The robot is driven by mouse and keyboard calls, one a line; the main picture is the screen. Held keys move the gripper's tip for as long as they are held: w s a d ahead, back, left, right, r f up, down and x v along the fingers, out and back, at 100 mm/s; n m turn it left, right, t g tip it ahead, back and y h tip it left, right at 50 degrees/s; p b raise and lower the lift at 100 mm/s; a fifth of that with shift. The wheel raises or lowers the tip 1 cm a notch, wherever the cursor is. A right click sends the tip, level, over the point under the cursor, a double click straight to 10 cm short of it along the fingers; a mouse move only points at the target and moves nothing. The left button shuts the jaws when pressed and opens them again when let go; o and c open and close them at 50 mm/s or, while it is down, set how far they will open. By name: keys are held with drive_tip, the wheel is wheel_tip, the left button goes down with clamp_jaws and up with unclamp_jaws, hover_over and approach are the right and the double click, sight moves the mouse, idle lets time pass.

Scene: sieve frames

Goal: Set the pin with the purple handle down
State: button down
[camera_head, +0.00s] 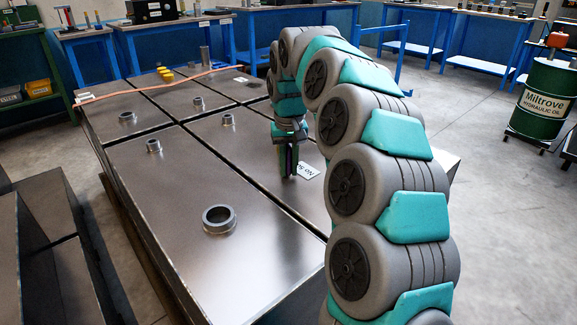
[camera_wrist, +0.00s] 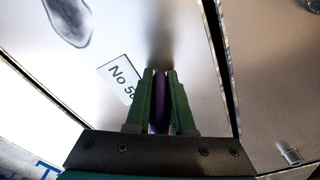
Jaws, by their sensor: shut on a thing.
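My gripper (camera_wrist: 161,85) is shut on the pin with the purple handle (camera_wrist: 160,103). In the wrist view the purple handle shows between the two green fingers. In the head view my gripper (camera_head: 289,172) points down over the metal table top (camera_head: 265,225), close to its surface, beside a white label. A thin strip of purple shows between the fingers there. The pin's lower end is hidden, and I cannot tell whether it touches the surface.
A white label (camera_wrist: 118,80) reading "No 5", its end hidden, lies on the metal just left of my fingers. A large ring (camera_head: 219,219) and several small collars stand on the table top. Dark gaps divide the panels. Yellow pieces (camera_head: 166,75) and an orange cord (camera_head: 150,87) lie farther back.

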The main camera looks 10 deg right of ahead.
sight(289, 149)
drive_tip(key=c, duration=0.8)
unclamp_jaws()
drive_tip(key=shift+f, duration=0.1)
drive_tip(key=r, duration=0.8)
drive_tip(key=shift+s+r, duration=0.2)
drive_tip(key=shift+r, duration=0.2)
drive_tip(key=s+d+f+g+p, duration=0.1)
drive_tip(key=s, duration=0.9)
drive_tip(key=s+d+f, duration=0.1)
drive_tip(key=s+d, duration=0.1)
drive_tip(key=s, duration=0.8)
drive_tip(key=shift+m+g, duration=0.3)
drive_tip(key=shift+g, duration=0.5)
drive_tip(key=s+d+f, duration=0.1)
drive_tip(key=s+f, duration=0.3)
drive_tip(key=s, duration=0.3)
drive_tip(key=s+d+f, duration=0.1)
drive_tip(key=s+f, duration=0.3)
drive_tip(key=s, duration=0.4)
drive_tip(key=s+d+f, duration=0.1)
drive_tip(key=s+f, duration=0.3)
drive_tip(key=s, duration=0.3)
drive_tip(key=shift+s+f, duration=0.3)
